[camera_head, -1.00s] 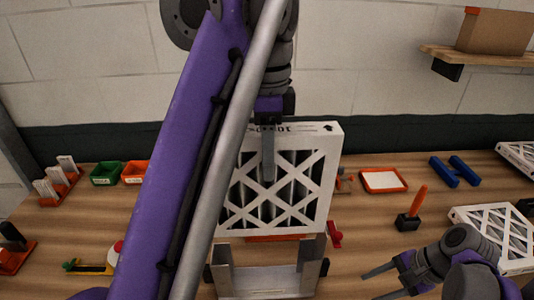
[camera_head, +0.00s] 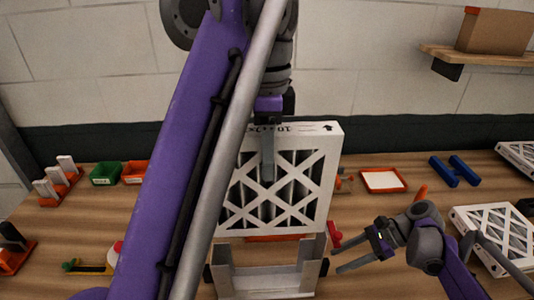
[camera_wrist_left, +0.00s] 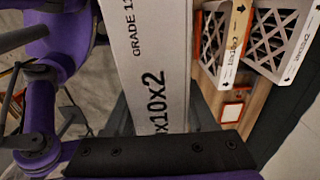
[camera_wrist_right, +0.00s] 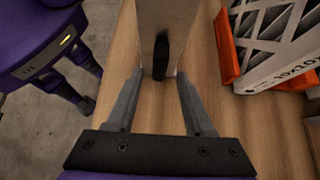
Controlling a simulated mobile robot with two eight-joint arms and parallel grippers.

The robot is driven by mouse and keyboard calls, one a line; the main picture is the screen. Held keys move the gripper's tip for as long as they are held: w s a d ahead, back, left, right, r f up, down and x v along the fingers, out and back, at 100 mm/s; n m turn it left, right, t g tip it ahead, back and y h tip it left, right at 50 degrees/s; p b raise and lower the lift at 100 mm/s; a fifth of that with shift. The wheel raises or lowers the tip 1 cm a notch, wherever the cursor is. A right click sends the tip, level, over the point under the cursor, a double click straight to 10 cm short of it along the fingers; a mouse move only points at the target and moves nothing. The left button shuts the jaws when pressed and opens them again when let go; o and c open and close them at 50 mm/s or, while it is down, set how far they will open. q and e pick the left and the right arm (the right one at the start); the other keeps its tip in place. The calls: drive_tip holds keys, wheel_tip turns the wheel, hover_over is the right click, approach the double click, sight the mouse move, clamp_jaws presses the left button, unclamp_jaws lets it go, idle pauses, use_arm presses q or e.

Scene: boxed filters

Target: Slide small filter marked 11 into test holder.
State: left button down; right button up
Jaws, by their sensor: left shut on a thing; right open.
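My left gripper (camera_head: 267,176) is shut on a white-framed small filter (camera_head: 328,178) and holds it upright above and behind the test holder. The filter's edge fills the middle of the left wrist view (camera_wrist_left: 150,60); it reads "x10x2" and "GRADE 1", and the last digit is unclear. The test holder (camera_head: 313,268) is a grey metal U-shaped frame, open at the top, at the front of the bench. My right gripper (camera_head: 340,260) is open and empty just right of the holder. In the right wrist view, a metal plate with a black knob (camera_wrist_right: 161,55) lies ahead, between the fingers.
An orange part shows under the filter, behind the holder. Other filters (camera_head: 495,235) lie at the right. A red-rimmed tray (camera_head: 383,180), blue blocks (camera_head: 455,170), a red clip (camera_head: 333,238) and green (camera_head: 105,173) and orange bins (camera_head: 134,172) stand on the bench.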

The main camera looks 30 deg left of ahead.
sight(323, 267)
drive_tip(key=shift+x, duration=3.1)
clamp_jaws()
drive_tip(key=shift+r, duration=0.15)
